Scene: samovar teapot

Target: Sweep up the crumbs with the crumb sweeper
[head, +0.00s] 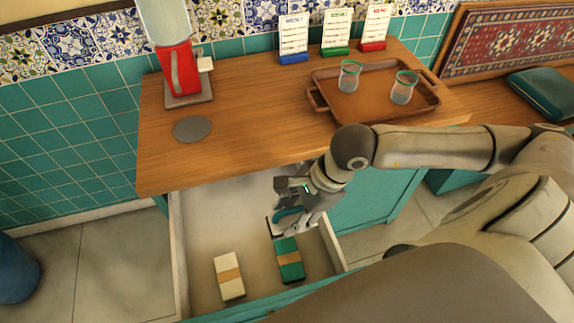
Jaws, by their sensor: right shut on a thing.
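My right gripper (284,208) reaches down into an open drawer (215,215) below the wooden counter (245,90). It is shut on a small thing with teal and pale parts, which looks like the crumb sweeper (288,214). The fingers hide much of it, and I cannot tell whether it touches the drawer floor. It is just above a green box in the picture. I cannot make out any crumbs on the counter. My left gripper is not in view.
The drawer also holds the green box (290,266) and a cream box (228,283), each with a tan band. A brown tray (375,110) with two glasses, a red appliance (185,85), a grey disc (192,129) and menu cards (336,35) are on the counter. Its front left is clear.

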